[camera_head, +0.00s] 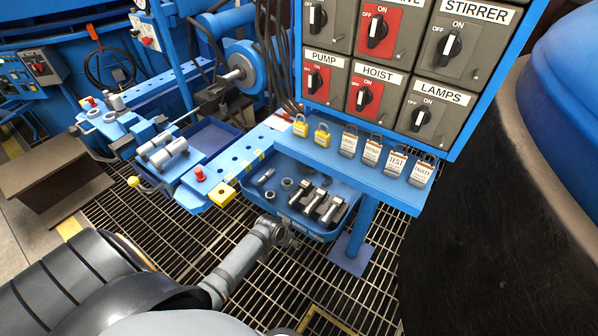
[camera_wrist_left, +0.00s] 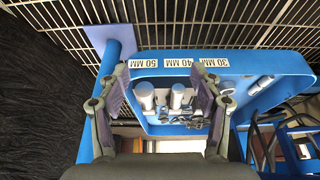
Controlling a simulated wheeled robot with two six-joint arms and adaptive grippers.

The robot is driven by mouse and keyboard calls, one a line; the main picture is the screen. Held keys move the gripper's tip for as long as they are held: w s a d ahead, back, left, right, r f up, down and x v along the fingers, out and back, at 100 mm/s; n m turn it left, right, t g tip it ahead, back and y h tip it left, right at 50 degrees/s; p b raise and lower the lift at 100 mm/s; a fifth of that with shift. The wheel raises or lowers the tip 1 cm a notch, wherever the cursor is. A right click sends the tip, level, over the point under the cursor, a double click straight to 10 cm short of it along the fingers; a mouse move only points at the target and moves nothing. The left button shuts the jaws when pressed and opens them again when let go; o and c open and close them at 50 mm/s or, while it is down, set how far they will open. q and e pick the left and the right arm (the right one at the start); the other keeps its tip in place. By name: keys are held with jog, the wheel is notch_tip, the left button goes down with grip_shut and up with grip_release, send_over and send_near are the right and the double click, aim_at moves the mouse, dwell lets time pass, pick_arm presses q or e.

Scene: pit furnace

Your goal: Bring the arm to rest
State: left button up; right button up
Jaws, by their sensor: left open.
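My left arm (camera_head: 240,268) reaches in from the lower left of the head view. Its gripper (camera_head: 287,238) is at the near edge of a blue tray (camera_head: 335,233), over the floor grating; its fingers are small and partly unclear there. In the left wrist view the left gripper (camera_wrist_left: 162,92) is open, its two fingers spread wide with nothing held. Metal cylinders (camera_wrist_left: 178,97) in the tray show between and beyond the fingers. The tray wall (camera_wrist_left: 235,62) carries upside-down 30, 40 and 50 MM labels. My right gripper is in neither view.
A control panel (camera_head: 390,70) with switches stands above a blue shelf (camera_head: 330,157) with hanging padlocks and tags. A blue bench (camera_head: 170,150) with clamps is at left. A large dark round vessel (camera_head: 490,220) fills the right. Open grating (camera_head: 370,290) lies below.

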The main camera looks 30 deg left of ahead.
pick_arm(q)
jog(key=s+d+r+g+p, duration=0.1)
jog(key=s+d+r+g, duration=0.15)
jog(key=s+r, duration=0.5)
jog(key=s+d+r+g, duration=0.1)
jog(key=s+d+r, duration=0.25)
jog(key=s, duration=0.65)
jog(key=s+a+f+p, duration=0.25)
jog(key=f+p, duration=0.35)
jog(key=p, duration=0.7)
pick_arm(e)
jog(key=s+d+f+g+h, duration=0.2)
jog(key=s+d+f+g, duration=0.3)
pick_arm(q)
jog(key=s+a+y+p, duration=0.1)
jog(key=s+a+p, duration=0.3)
jog(key=s+p, duration=1)
jog(key=shift+s+f+n, duration=0.15)
jog(key=shift+s+n, duration=0.15)
jog(key=shift+s, duration=0.05)
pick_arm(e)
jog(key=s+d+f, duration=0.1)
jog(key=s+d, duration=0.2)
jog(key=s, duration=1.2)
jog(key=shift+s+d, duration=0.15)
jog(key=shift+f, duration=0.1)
